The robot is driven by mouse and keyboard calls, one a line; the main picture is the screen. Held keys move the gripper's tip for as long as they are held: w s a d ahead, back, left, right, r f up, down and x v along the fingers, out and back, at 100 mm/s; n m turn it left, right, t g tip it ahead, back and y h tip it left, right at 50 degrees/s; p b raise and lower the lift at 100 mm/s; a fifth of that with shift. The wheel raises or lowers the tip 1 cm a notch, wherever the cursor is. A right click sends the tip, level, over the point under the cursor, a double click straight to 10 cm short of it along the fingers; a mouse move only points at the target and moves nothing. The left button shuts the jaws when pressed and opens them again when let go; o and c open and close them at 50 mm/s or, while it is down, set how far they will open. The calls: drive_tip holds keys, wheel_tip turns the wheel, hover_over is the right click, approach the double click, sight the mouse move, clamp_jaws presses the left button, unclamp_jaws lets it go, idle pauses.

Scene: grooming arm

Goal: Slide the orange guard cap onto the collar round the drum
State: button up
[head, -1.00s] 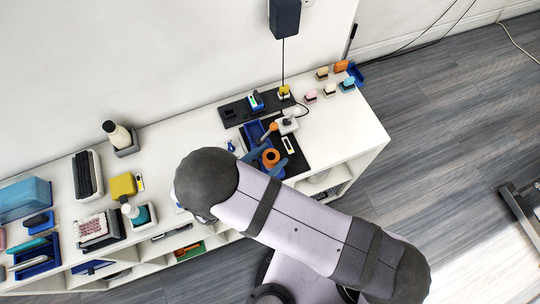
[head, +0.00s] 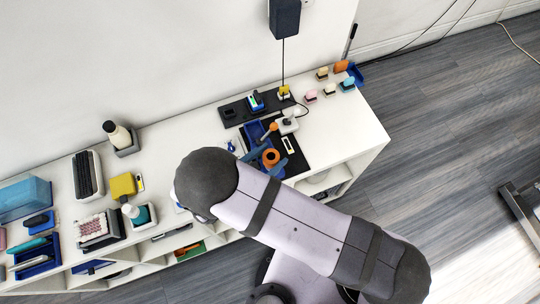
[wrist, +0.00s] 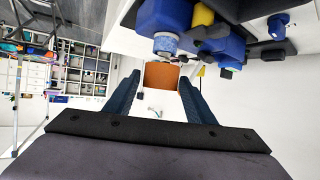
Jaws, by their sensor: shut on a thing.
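The orange guard cap (wrist: 162,75) is between the two blue fingers of my gripper (wrist: 160,88), which is shut on it. In the head view my gripper (head: 265,161) and the cap (head: 270,157), seen as an orange ring with a dark centre, are over the dark mat. In the wrist view a pale blue speckled cylinder (wrist: 165,43), which looks like the drum, sticks out of a blue body (wrist: 165,16) just above the cap in the picture. The cap looks apart from it. I cannot make out the collar clearly.
The white tabletop (head: 345,125) at right is clear.

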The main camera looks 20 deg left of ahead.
sight(271, 162)
drive_tip(key=shift+f+b, duration=1.55)
drive_tip(key=shift+f, duration=0.5)
idle(0.4)
drive_tip(key=o, duration=1.4)
drive_tip(key=shift+b+v, duration=1.25)
drive_tip(key=shift+v, duration=2.45)
